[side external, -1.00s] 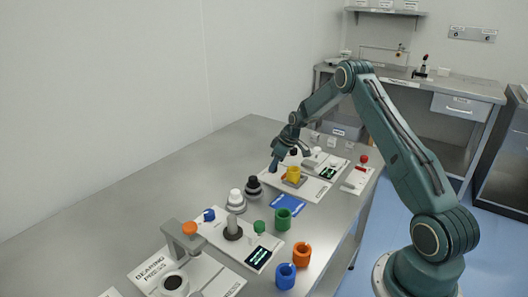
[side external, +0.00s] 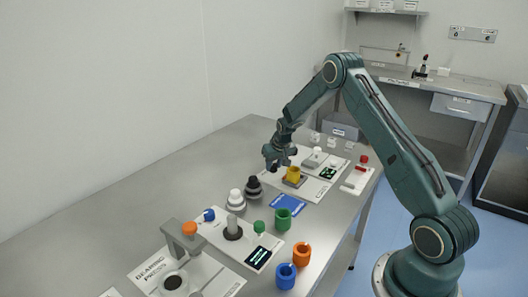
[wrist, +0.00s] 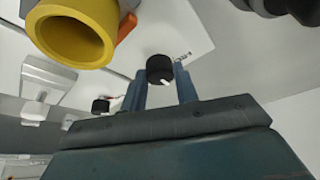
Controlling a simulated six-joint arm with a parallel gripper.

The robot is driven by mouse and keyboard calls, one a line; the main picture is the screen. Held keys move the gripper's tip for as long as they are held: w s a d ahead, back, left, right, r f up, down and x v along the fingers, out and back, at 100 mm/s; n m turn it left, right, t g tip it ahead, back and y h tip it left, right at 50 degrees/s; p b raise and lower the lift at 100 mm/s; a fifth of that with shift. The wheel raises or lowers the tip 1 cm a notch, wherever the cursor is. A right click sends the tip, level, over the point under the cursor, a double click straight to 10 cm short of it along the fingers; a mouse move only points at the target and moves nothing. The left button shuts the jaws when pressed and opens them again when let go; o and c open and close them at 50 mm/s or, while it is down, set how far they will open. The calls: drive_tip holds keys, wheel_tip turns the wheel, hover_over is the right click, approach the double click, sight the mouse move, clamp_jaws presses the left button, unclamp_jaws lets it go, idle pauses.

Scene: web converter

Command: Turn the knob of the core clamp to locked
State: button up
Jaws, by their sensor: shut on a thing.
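My gripper (wrist: 160,85) is shut on a black knob (wrist: 160,68), which shows between the two blue fingers in the wrist view. A white mark on the knob points to the lower right there. The lettering beside the knob is too small to read. In the side view my gripper (side external: 271,163) is low over the left edge of a white panel (side external: 318,186) and hides the knob. A yellow ring (side external: 293,174) sits on a grey mount beside it. The ring (wrist: 75,35) is large at the wrist view's upper left, apart from my fingers.
A second black knob (wrist: 101,105) is at the left in the wrist view. The table's left side is clear.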

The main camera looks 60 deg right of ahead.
drive_tip(key=m+h, duration=0.1)
drive_tip(key=m, duration=0.2)
drive_tip(key=shift+w+a+m+g, duration=0.1)
drive_tip(key=shift+a+m+g, duration=0.05)
drive_tip(key=shift+m+g, duration=0.2)
drive_tip(key=shift+w+m+g+h, duration=0.1)
drive_tip(key=shift+m+g+h, duration=0.45)
drive_tip(key=shift+m, duration=1.2)
drive_tip(key=o, duration=1)
drive_tip(key=shift+r, duration=0.1)
drive_tip(key=v, duration=1.3)
drive_tip(key=shift+a+r, duration=0.1)
drive_tip(key=shift+r, duration=0.25)
